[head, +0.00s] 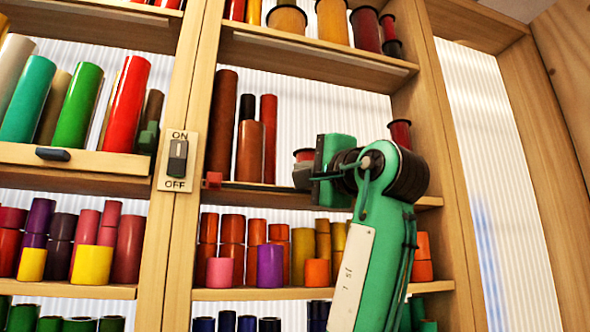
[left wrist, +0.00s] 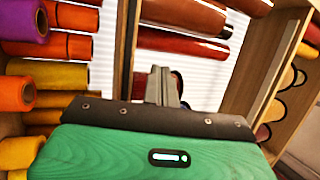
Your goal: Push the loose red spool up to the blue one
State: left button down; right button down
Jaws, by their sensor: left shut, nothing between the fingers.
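My left gripper (head: 302,176) is at the middle shelf of the right bay, its fingers together and empty. In the left wrist view the closed grey fingers (left wrist: 163,86) point away from the green gripper body. A red spool with a dark rim (head: 304,155) shows just behind the gripper, partly hidden. A dark red piece (left wrist: 177,84) shows behind the fingers in the left wrist view; I cannot tell whether they touch it. Another dark red spool (head: 400,133) stands behind my arm. No blue spool is clear on this shelf; my arm and gripper hide part of it. My right gripper is not in view.
Tall brown and red rolls (head: 222,122) stand left on the same shelf. A small red block (head: 213,180) is at its front edge. Short coloured rolls (head: 270,265) fill the shelf below. A wooden post with an ON/OFF switch (head: 177,160) divides the bays.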

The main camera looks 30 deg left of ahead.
pick_arm(q)
jog(key=shift+f, duration=0.1)
jog(key=b+v, duration=0.2)
jog(key=v, duration=0.3)
dwell(0.5)
